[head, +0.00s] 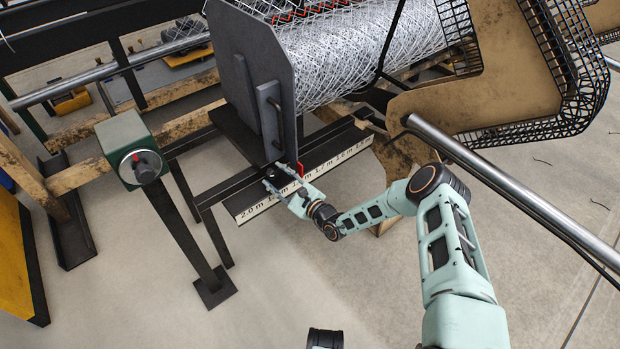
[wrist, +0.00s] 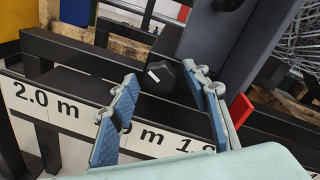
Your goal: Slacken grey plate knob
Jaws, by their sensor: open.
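The grey plate (head: 262,85) stands upright at the end of the mesh roll in the head view. Its lower part also shows in the wrist view (wrist: 222,38). A black lobed knob (wrist: 163,77) with a white mark sits at the plate's foot, by the dark rail. My gripper (wrist: 160,73) is open, with one blue-padded finger on each side of the knob in the picture. I cannot tell whether either finger touches it. In the head view my gripper (head: 275,179) is at the plate's foot, and the knob is hard to make out there.
A red pointer (wrist: 240,109) is just right of the right finger. A white scale strip (head: 262,209) runs along the rail below. A green box with a dial (head: 128,150) stands on a post at left. The mesh roll (head: 370,50) lies behind the plate.

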